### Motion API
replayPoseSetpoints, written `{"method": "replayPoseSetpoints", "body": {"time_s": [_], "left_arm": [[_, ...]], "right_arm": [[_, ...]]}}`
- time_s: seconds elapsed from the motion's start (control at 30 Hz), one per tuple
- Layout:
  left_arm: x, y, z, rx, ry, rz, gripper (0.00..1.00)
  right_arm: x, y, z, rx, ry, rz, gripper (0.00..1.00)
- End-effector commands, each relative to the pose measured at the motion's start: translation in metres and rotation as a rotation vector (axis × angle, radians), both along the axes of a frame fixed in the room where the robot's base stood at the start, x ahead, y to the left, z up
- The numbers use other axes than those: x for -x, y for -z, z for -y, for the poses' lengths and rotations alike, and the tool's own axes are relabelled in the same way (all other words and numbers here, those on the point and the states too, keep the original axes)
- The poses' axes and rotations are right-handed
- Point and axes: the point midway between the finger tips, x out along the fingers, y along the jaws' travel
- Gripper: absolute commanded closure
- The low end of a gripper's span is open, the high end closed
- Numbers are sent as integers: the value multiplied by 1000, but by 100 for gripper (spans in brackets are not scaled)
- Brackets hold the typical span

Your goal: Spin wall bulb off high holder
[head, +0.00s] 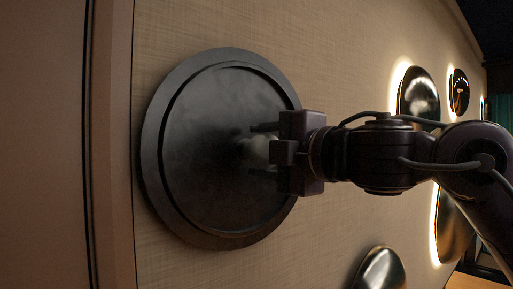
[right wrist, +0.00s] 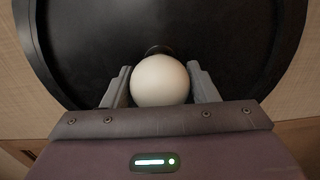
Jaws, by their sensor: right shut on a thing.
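The wall bulb (head: 258,151) is a pale white globe in front of the middle of the high holder (head: 200,140), a large round dark disc on the wall. My right gripper (head: 264,151) is shut on the bulb. In the right wrist view the bulb (right wrist: 161,80) sits between the two grey fingers of the right gripper (right wrist: 160,86). A dark socket shows just behind the bulb, against the dark holder (right wrist: 215,45); whether the bulb is still threaded in it I cannot tell. My left gripper is not in view.
More round wall fittings, some glowing round the edges, are on the right: one at the upper right (head: 418,97), one farther back (head: 459,92), one low down (head: 380,270). A vertical panel edge (head: 112,140) stands left of the holder. The wall below the holder is clear.

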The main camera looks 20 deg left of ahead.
Motion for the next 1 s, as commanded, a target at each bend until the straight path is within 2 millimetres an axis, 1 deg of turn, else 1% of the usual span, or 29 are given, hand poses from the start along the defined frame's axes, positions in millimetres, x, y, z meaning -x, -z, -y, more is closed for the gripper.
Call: {"method": "replayPoseSetpoints", "body": {"time_s": [0.03, 0.07, 0.17, 0.3, 0.4, 1.0], "left_arm": [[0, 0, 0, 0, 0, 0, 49], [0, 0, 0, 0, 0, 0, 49], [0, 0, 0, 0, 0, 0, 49], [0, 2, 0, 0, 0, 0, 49], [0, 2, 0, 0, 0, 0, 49], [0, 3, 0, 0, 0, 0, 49]], "right_arm": [[0, -1, 0, -2, 0, 0, 70], [0, -1, 0, -2, 0, 0, 74], [0, -1, 1, 17, 2, 29, 74], [0, -1, 2, 115, 3, 178, 74], [1, 0, 2, 159, 2, 241, 74], [3, -1, 5, 164, 0, 249, 74]]}}
